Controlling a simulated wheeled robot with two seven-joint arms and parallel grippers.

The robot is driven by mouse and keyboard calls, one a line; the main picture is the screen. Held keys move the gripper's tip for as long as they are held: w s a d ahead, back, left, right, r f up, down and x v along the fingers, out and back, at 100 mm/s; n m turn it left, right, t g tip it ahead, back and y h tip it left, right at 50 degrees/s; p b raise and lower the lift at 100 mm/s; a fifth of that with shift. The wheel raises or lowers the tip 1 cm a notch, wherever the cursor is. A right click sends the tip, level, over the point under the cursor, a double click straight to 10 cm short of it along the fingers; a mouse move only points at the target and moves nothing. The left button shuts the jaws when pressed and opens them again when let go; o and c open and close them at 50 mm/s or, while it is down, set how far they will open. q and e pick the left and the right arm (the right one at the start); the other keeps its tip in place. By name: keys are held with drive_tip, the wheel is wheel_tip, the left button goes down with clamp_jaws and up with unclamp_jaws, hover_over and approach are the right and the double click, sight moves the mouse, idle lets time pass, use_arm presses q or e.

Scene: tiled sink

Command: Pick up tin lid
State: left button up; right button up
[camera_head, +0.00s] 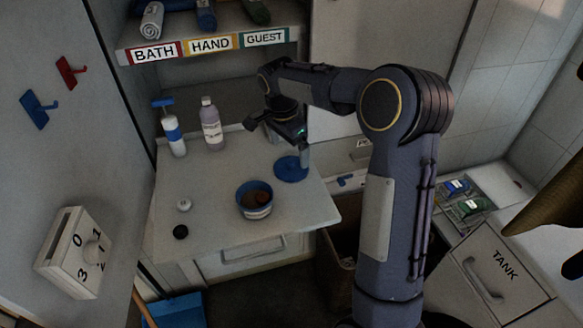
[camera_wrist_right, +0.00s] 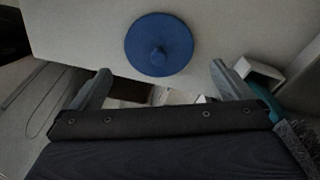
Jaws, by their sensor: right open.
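The tin lid (camera_head: 291,169) is a round blue disc lying flat on the grey counter, right of the blue tin. In the right wrist view the lid (camera_wrist_right: 159,45) shows whole, with a small blue knob at its middle. My right gripper (camera_head: 303,160) is above the counter, close to the lid in the head view. In the right wrist view its two fingers (camera_wrist_right: 163,80) are spread wide with nothing between them, and the lid lies beyond the fingertips. The open blue tin (camera_head: 255,201) holds something brown. My left gripper is not in view.
A soap pump bottle (camera_head: 173,132) and a lilac bottle (camera_head: 211,125) stand at the back left of the counter (camera_head: 215,230). A small white knob (camera_head: 184,204) and a black one (camera_head: 181,232) lie front left. A labelled towel shelf (camera_head: 210,47) hangs above.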

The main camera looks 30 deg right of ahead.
sight(291, 161)
drive_tip(key=f, duration=0.5)
drive_tip(key=shift+d+f, duration=0.15)
drive_tip(key=shift+d, duration=0.15)
drive_tip(key=shift+c, duration=0.4)
drive_tip(key=c, duration=0.7)
